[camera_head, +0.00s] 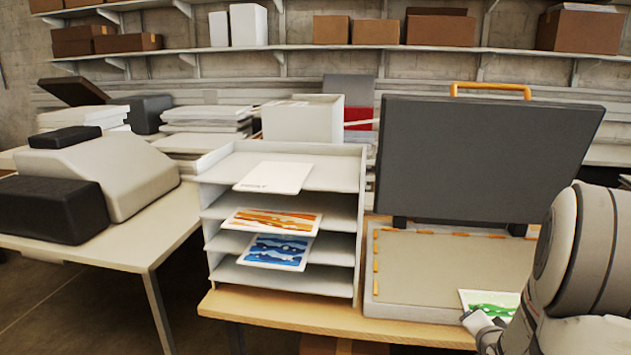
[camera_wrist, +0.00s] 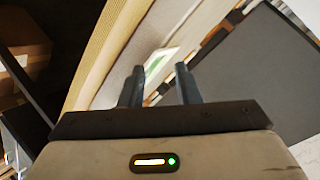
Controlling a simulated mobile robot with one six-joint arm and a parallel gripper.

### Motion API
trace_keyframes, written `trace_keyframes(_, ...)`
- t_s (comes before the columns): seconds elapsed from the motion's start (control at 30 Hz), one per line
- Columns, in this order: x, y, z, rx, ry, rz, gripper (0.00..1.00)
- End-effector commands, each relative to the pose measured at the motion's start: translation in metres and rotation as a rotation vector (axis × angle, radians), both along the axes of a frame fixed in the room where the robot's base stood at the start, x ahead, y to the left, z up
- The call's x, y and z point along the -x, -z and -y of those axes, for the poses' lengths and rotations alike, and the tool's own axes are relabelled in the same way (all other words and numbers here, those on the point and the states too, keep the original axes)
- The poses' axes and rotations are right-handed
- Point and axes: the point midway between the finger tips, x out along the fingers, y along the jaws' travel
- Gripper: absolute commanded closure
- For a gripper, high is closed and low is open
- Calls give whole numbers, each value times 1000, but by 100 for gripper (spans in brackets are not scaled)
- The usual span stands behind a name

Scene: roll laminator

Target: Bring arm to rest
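My gripper (camera_wrist: 160,78) is open in the wrist view, its two dark fingers apart with nothing held between them. Beyond the fingertips lies a sheet with a green print (camera_wrist: 161,60). In the head view my arm is at the lower right, and I cannot make out the fingertips there. The green-printed sheet (camera_head: 491,302) lies at the front right of the laminator's pale bed (camera_head: 440,268), partly hidden by my arm. The laminator's dark lid (camera_head: 485,155) stands raised, with an orange handle (camera_head: 490,89) on top.
A white tiered rack (camera_head: 362,215) left of the laminator holds a blank sheet (camera_head: 273,177), an orange print (camera_head: 272,221) and a blue print (camera_head: 275,252). A side table (camera_head: 130,245) carries a beige-and-black machine (camera_head: 115,170). Shelves with boxes line the back wall.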

Motion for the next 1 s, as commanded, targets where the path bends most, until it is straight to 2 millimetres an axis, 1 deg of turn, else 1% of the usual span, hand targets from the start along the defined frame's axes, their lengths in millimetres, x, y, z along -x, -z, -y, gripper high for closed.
trace_keyframes(0.03, -1, -11, -16, 55, -32, -58, 71)
trace_keyframes(0.13, 7, -24, -44, 152, -95, -201, 71)
trace_keyframes(0.27, 28, -40, -86, 249, -204, -376, 71)
trace_keyframes(0.37, 52, -52, -121, 304, -315, -503, 71)
trace_keyframes(0.4, 63, -57, -135, 321, -365, -550, 71)
trace_keyframes(0.47, 82, -63, -157, 344, -448, -618, 71)
trace_keyframes(0.5, 96, -67, -171, 358, -509, -661, 71)
trace_keyframes(0.57, 116, -72, -190, 374, -599, -717, 71)
trace_keyframes(0.6, 130, -75, -202, 383, -659, -750, 71)
trace_keyframes(0.7, 159, -82, -225, 396, -787, -812, 71)
trace_keyframes(0.8, 180, -86, -239, 404, -878, -849, 71)
trace_keyframes(0.9, 190, -87, -245, 406, -922, -868, 71)
trace_keyframes(1.0, 192, -88, -246, 407, -934, -873, 71)
